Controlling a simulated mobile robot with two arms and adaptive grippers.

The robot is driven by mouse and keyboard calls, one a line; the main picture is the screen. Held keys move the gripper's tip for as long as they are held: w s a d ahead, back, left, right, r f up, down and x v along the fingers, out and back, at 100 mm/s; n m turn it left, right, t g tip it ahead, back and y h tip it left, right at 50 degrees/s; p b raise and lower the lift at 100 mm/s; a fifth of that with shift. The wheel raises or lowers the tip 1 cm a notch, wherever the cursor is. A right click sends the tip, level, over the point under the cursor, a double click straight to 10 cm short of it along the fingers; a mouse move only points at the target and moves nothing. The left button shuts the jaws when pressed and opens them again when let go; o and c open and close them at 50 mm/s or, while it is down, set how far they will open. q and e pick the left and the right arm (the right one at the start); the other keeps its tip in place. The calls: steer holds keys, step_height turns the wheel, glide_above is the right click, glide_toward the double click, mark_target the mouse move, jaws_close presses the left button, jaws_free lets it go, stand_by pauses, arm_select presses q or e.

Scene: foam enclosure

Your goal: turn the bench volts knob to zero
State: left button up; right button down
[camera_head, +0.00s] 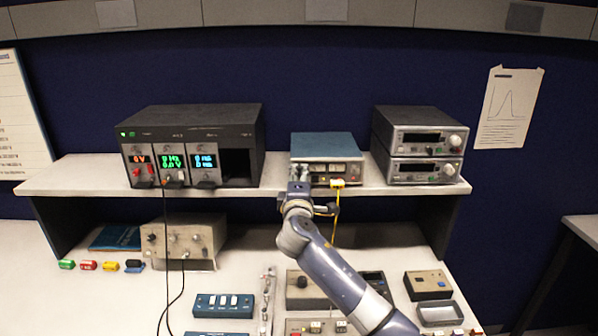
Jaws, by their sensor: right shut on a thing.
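The bench supply (325,146) is a box with a blue top and a grey front with small meters, on the shelf right of centre. My right gripper (298,176) is at the lower left of its front, shut on a knob there, which I take to be the volts knob. The gripper hides the knob and its pointer, so its setting cannot be read. My right arm reaches up to it from the lower right. My left gripper is out of view.
A yellow plug (337,183) with a hanging cable sits right of the gripper. A black modular rack (192,116) stands left on the shelf (80,176), two stacked grey instruments (418,138) right. Boxes and several coloured connectors occupy the bench below.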

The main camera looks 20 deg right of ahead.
steer(key=shift+d+n+y+p, duration=0.15)
steer(key=shift+n+y+p, duration=0.15)
steer(key=shift+n+p, duration=3.85)
steer(key=n+b, duration=0.2)
steer(key=n, duration=0.1)
steer(key=c, duration=1.4)
jaws_free()
steer(key=shift+f, duration=0.1)
steer(key=v, duration=1.2)
steer(key=shift+f, duration=0.15)
